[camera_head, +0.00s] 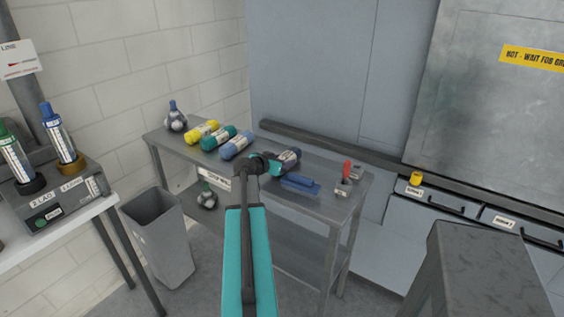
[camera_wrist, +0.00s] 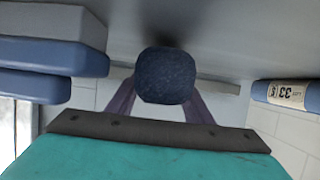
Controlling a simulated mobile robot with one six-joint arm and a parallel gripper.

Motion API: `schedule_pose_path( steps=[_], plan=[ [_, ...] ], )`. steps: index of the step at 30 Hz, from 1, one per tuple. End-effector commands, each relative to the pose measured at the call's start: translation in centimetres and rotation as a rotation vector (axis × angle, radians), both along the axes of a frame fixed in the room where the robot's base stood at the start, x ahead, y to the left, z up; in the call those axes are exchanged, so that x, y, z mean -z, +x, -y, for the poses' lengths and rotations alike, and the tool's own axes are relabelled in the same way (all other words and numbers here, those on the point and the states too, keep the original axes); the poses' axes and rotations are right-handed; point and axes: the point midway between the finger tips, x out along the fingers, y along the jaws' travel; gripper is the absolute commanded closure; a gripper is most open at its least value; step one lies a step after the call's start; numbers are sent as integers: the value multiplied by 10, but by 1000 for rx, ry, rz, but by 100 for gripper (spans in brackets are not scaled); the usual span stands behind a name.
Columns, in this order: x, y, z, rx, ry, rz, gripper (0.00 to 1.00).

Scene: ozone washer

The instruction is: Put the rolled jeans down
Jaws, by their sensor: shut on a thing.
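The rolled jeans (camera_head: 290,158) are a dark blue roll with a pale label band, at the middle of the grey metal table (camera_head: 325,205). In the wrist view the roll (camera_wrist: 166,75) shows end-on between the fingers, with a dark shadow on the grey surface right by it. My gripper (camera_head: 274,165) is shut on the roll, which is at or just above the tabletop; I cannot tell whether it touches. The fingers partly hide the roll's left end in the head view.
A blue flat block (camera_head: 300,184) lies just in front of the roll. A lighter blue labelled roll (camera_head: 237,145), a teal one (camera_head: 218,138) and a yellow one (camera_head: 202,132) lie to the left. A red-handled item (camera_head: 346,172) stands at the right end.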

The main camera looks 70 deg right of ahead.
Motion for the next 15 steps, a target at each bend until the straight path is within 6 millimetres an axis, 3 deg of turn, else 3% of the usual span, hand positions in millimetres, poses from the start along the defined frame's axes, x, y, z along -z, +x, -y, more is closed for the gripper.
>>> schedule_pose_path(
  steps=[15],
  plan=[
    [6,0,0,-1,-1,0,91]
  ],
)
